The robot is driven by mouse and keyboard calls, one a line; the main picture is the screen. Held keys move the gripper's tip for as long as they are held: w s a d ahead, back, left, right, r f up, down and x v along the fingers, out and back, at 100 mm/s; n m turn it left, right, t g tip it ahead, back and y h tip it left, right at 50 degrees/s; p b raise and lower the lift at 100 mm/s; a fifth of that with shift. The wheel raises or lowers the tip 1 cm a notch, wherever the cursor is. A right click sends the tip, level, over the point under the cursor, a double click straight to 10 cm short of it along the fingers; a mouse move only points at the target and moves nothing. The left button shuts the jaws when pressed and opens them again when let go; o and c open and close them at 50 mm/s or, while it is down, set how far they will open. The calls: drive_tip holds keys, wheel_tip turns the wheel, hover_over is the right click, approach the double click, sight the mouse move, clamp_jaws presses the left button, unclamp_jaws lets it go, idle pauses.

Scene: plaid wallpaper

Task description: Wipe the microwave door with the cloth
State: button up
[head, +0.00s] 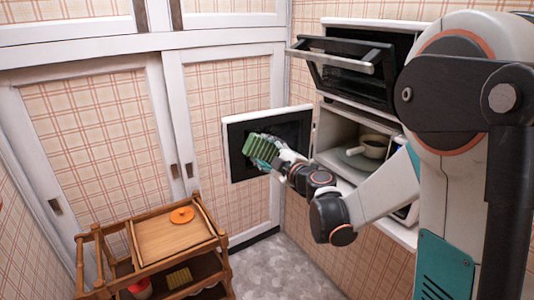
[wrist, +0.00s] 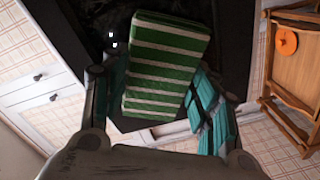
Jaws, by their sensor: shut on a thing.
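The green cloth with white stripes (head: 261,149) is held in my gripper (head: 278,155), in front of the microwave door (head: 232,174). The door has a white frame and a dark panel and stands swung open to the left. In the wrist view the cloth (wrist: 168,65) looks like a folded block between the teal fingers of my gripper (wrist: 160,105), with the dark door panel (wrist: 75,15) behind it. The cloth overlaps the door in both views; I cannot tell whether they touch. The microwave (head: 335,131) is open and light inside.
A wooden cart (head: 150,245) with an orange disc (head: 182,215) stands lower left. Grey floor (head: 285,265) is clear beside it.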

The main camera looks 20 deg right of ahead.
drive_tip(key=shift+x, duration=1)
drive_tip(key=shift+d, duration=0.2)
drive_tip(key=shift+w+d+r+b, duration=0.1)
drive_tip(key=shift+w+d+b, duration=0.05)
drive_tip(key=shift+d, duration=0.8)
drive_tip(key=shift+w+d+r+b, duration=0.1)
drive_tip(key=shift+w+d+b, duration=0.1)
drive_tip(key=shift+d, duration=0.75)
drive_tip(key=shift+f, duration=0.1)
drive_tip(key=shift+s+a, duration=0.25)
drive_tip(key=shift+a, duration=0.75)
drive_tip(key=shift+s+a, duration=0.25)
drive_tip(key=shift+a, duration=0.75)
drive_tip(key=shift+s, duration=0.1)
drive_tip(key=shift+v, duration=2.95)
